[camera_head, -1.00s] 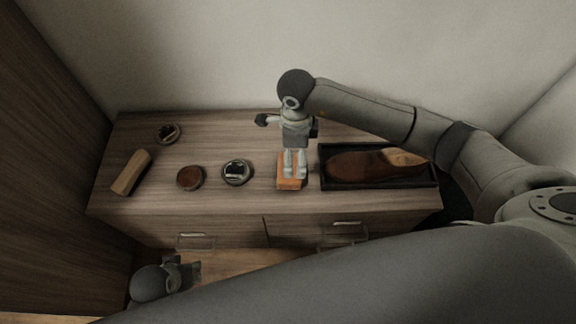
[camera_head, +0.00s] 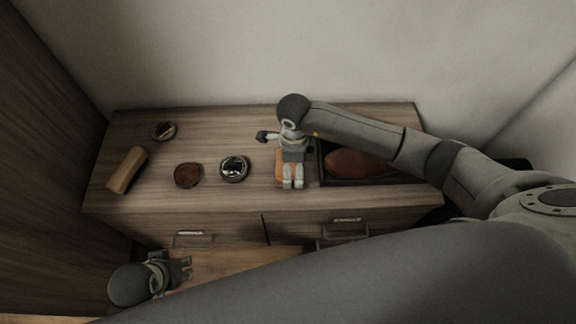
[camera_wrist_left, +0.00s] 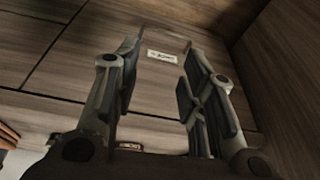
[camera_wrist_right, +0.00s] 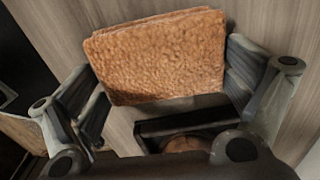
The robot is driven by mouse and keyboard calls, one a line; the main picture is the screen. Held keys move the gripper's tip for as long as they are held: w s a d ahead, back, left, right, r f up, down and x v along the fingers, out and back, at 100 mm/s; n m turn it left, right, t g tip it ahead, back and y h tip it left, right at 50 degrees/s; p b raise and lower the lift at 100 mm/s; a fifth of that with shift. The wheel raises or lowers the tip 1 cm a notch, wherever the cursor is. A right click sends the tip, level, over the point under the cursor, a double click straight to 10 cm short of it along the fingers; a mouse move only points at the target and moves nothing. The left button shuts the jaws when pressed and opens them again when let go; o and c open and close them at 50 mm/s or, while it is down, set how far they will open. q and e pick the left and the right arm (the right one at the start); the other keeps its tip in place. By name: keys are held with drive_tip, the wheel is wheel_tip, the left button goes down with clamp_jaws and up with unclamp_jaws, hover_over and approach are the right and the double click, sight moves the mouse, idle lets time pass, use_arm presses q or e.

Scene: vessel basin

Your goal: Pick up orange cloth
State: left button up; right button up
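The orange cloth (camera_head: 279,166), a folded, fuzzy block, lies on the wooden cabinet top, left of the black tray. My right gripper (camera_head: 292,184) is over it and hides part of it. In the right wrist view the cloth (camera_wrist_right: 160,55) shows between the two spread fingers of my right gripper (camera_wrist_right: 165,85). The fingers are open, and I cannot tell whether they touch it. My left gripper (camera_head: 187,268) is open and empty in front of the cabinet drawers. Its parted fingers also show in the left wrist view (camera_wrist_left: 160,65).
A black tray (camera_head: 385,182) with a brown object stands right of the cloth. A round dark tin (camera_head: 234,168), a brown disc (camera_head: 187,175), a small round dish (camera_head: 163,131) and a wooden block (camera_head: 126,171) stand to the left. Drawer handles (camera_head: 193,238) jut from the front.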

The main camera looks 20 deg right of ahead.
drive_tip(key=c, duration=0.4)
drive_tip(key=shift+r, duration=0.1)
drive_tip(key=shift+r, duration=0.6)
drive_tip(key=r, duration=0.2)
drive_tip(key=p, duration=0.1)
drive_tip(key=shift+s+a+r, duration=0.2)
drive_tip(key=shift+s+r, duration=0.05)
drive_tip(key=shift+r, duration=0.15)
use_arm(q)
wheel_tip(320, 180, down, 10)
drive_tip(key=s+p, duration=0.1)
drive_tip(key=p, duration=0.1)
drive_tip(key=shift+f+g, duration=0.25)
drive_tip(key=shift+g, duration=0.05)
use_arm(e)
drive_tip(key=s+a+r, duration=0.7)
drive_tip(key=s+r, duration=0.2)
drive_tip(key=s, duration=0.2)
drive_tip(key=shift+s, duration=0.2)
drive_tip(key=shift+o, duration=0.5)
drive_tip(key=shift+c, duration=0.9)
